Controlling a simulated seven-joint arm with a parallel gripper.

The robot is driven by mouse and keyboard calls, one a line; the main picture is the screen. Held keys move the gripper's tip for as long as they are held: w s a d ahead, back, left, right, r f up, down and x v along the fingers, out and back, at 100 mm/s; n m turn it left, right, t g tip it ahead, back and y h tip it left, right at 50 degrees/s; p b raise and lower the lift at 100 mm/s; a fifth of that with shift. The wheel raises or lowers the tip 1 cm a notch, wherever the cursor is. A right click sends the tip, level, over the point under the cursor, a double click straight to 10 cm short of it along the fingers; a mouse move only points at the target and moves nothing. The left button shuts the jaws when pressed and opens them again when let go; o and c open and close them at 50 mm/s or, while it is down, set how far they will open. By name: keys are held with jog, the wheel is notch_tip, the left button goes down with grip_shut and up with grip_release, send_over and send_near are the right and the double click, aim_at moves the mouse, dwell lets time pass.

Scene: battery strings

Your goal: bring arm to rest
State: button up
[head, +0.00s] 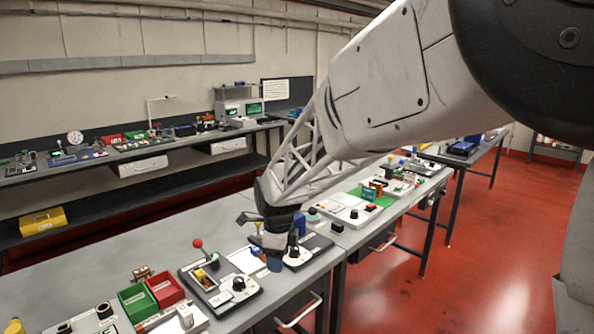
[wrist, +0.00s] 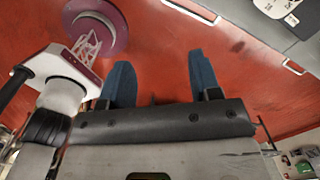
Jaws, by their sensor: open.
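My arm comes down from the upper right in the head view. My gripper (head: 262,240) is at its end, in front of the near bench's right part in the picture. In the wrist view my gripper (wrist: 161,76) has two blue fingers set well apart, with nothing between them. Red floor (wrist: 160,38) shows past the fingertips. I cannot tell the exact gap between the gripper and that board.
More benches stand behind along the wall. A yellow case (head: 43,221) sits on a low shelf. Red floor (head: 480,250) is open at right.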

jog(key=s+d+r+n+t, duration=0.1)
jog(key=s+d+r+n, duration=0.3)
jog(key=s+d+n, duration=0.5)
jog(key=s+d+r+n, duration=0.5)
jog(key=s+d, duration=0.5)
jog(key=s, duration=0.3)
jog(key=s+d+f+n+t, duration=0.1)
jog(key=s+d+n, duration=0.3)
jog(key=s, duration=0.6)
jog(key=shift+s+d+f+n, duration=0.15)
jog(key=shift+s+f+n, duration=0.25)
jog(key=shift+n, duration=0.6)
